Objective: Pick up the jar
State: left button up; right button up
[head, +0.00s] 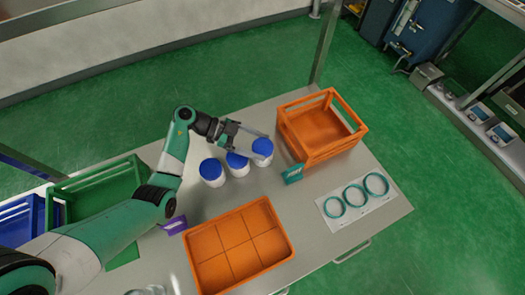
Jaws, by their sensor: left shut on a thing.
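Three white jars with blue lids stand close together in a row on the table. They are the left jar (212,172), the middle jar (238,165) and the right jar (262,150). My left gripper (261,146) reaches in from the left with its fingers pointing right. It is shut on the right jar near its lid, with one finger on the far side and one on the near side. The near finger passes over the middle jar. Whether the held jar touches the table is hard to tell. My right gripper is not in view.
An orange crate (288,128) stands right of the jars, with a small teal item (293,174) beside it. A divided orange tray (291,246) lies in front. A white sheet with several teal rings (334,207) is at the right. Green (97,187) and blue bins stand left.

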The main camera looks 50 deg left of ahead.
pick_arm(q)
notch_tip(320, 180, up, 10)
jog(key=p, duration=0.4)
jog(key=shift+p, duration=0.3)
jog(key=shift+r, duration=0.15)
